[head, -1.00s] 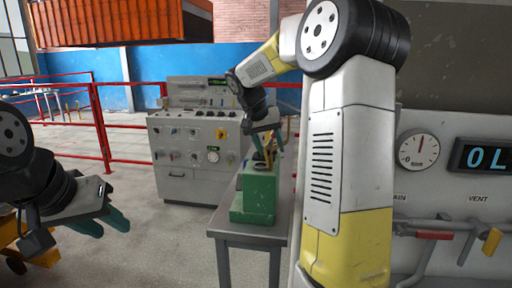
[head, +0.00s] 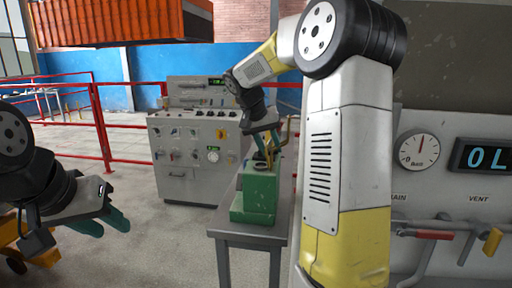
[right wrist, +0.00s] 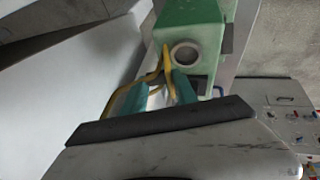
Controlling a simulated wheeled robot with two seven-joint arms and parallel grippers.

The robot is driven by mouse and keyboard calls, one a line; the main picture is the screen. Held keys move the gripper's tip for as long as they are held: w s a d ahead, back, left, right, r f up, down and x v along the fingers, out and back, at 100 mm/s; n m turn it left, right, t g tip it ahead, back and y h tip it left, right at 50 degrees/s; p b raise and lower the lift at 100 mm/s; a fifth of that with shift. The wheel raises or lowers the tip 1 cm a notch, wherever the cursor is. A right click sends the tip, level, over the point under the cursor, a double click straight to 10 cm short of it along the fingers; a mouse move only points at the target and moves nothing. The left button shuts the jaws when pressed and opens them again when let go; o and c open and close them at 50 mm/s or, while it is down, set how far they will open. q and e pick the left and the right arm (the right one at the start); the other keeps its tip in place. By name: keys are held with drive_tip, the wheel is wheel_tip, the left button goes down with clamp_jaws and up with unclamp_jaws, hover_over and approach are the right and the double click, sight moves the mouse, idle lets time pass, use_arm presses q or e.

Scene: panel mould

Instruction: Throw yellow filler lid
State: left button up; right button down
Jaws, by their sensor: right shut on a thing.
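The green box (head: 257,202) stands on a small grey table at the middle of the head view. The right wrist view shows its top (right wrist: 182,17) with a round grey-rimmed filler opening (right wrist: 186,54). A thin, bent yellow lid part (right wrist: 166,58) stands beside the opening and runs down to my right gripper (right wrist: 160,82). My right gripper, at the box top in the head view (head: 267,153), is shut on this yellow part, and its teal fingers partly hide it. My left gripper (head: 106,223) is open and empty at the lower left, far from the box.
The grey table (head: 225,226) has little free top around the box. A grey wall panel with a gauge (head: 418,149), a display (head: 484,157) and levers (head: 433,235) stands at the right. A control console (head: 187,185) and red railings (head: 101,125) stand behind.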

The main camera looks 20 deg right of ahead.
drive_tip(key=shift+w+a+f+n+g+h, duration=0.15)
drive_tip(key=shift+w+a+g+h, duration=0.25)
drive_tip(key=shift+h, duration=0.3)
drive_tip(key=shift+w+a+n+g+h, duration=0.1)
drive_tip(key=shift+a+n+g+h, duration=0.1)
drive_tip(key=shift+a+h, duration=0.4)
drive_tip(key=shift+w+a+f+n+g+h, duration=0.2)
drive_tip(key=shift+a+g+h, duration=0.1)
drive_tip(key=shift+h, duration=0.55)
drive_tip(key=shift+w+a+f+n+g+h, duration=0.15)
drive_tip(key=shift+a+g+h, duration=0.15)
drive_tip(key=shift+h, duration=0.55)
drive_tip(key=c, duration=1.1)
unclamp_jaws()
drive_tip(key=v, duration=0.7)
drive_tip(key=shift+a+r, duration=0.2)
drive_tip(key=shift+a, duration=0.15)
